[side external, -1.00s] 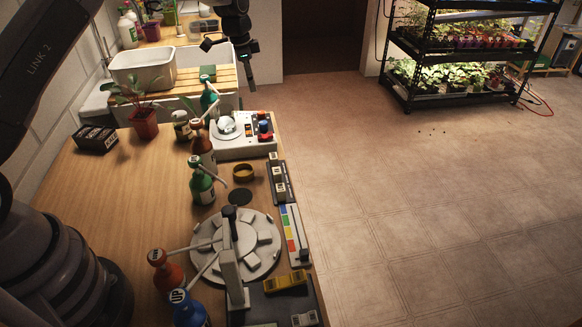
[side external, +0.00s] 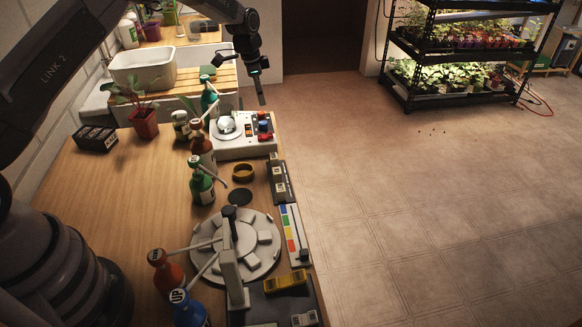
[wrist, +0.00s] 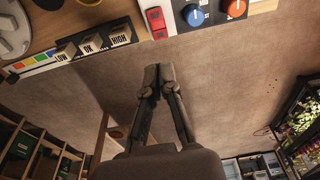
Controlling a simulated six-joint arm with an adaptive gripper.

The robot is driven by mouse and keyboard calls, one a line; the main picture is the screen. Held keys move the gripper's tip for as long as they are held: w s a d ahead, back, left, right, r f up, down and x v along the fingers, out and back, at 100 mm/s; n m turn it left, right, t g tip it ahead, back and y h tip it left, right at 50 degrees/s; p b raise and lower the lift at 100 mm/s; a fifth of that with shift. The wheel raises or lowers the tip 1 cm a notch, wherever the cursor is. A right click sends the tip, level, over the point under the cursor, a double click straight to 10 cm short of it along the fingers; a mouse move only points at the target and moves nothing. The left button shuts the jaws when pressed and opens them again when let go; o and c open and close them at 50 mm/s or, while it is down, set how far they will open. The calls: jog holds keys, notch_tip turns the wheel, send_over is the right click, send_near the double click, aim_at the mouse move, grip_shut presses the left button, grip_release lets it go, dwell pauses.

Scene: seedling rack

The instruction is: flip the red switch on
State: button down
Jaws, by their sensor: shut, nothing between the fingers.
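The white control box (side external: 243,147) sits at the right edge of the wooden bench. On its panel is a small red switch (side external: 249,130), also at the top of the wrist view (wrist: 155,19). Whether it is on or off is too small to tell. My gripper (side external: 262,102) is shut and empty, pointing down above the far right of the box, apart from it. In the wrist view its fingertips (wrist: 158,70) are below the switch in the picture, with floor behind them.
A block strip marked LOW, OK, HIGH (wrist: 91,43) lies along the edge. Spray bottles (side external: 202,185) stand left of the box. Open floor lies to the right.

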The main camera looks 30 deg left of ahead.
aim_at(266, 136)
jog(key=f, duration=0.6)
jog(key=w+d+f, duration=0.1)
jog(key=f, duration=0.2)
jog(key=shift+f, duration=0.3)
jog(key=shift+w+d+f, duration=0.15)
jog(key=shift+f, duration=0.2)
jog(key=shift+s+a+r, duration=0.3)
jog(key=shift+s+a, duration=0.3)
notch_tip(266, 136, up, 14)
jog(key=w+d, duration=0.1)
jog(key=shift+w+d, duration=0.3)
